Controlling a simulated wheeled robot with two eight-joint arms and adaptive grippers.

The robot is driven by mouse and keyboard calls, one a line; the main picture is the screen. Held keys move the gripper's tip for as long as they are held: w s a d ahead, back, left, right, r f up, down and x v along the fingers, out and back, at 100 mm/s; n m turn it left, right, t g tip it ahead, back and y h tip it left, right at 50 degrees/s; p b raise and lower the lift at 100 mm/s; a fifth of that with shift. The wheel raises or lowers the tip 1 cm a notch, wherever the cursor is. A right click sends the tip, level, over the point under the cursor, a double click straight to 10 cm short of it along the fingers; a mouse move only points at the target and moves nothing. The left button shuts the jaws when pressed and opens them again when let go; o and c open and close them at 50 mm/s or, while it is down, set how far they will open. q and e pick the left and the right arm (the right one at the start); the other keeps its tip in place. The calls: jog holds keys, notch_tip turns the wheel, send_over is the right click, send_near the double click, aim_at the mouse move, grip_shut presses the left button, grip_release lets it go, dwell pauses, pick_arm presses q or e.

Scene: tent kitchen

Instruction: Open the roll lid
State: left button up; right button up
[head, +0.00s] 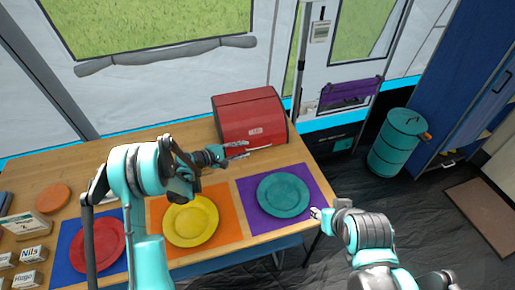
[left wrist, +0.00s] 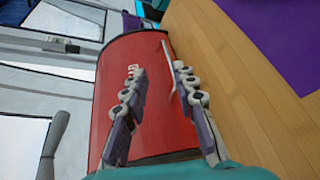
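A red bread box (head: 250,115) with a curved roll lid stands at the back right of the wooden table. Its lid looks shut, with a thin handle (head: 260,147) low along the front. My left gripper (head: 239,150) is at the lower front of the box, near the handle's left part. In the left wrist view the gripper (left wrist: 159,72) is open over the red lid (left wrist: 152,110). The light handle bar (left wrist: 167,62) lies between the fingers, closer to the right one; contact cannot be told. My right gripper (head: 318,213) is off the table's right edge, its opening unclear.
A teal plate (head: 283,195) on a purple mat, a yellow plate (head: 190,220) on an orange mat and a red plate (head: 97,245) on a blue mat lie along the table's front. A teal barrel (head: 398,142) stands on the floor to the right. The tent wall is behind the box.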

pick_arm(q)
jog(key=shift+w+f+n+h, duration=0.2)
jog(key=shift+f+n+h, duration=0.25)
jog(key=shift+f, duration=0.75)
jog(key=shift+w+d+f, duration=0.1)
jog(key=shift+d+f, duration=0.05)
jog(key=shift+f, duration=0.1)
jog(key=b+x, duration=0.2)
jog(key=x, duration=0.5)
jog(key=shift+w+d, duration=0.15)
grip_shut()
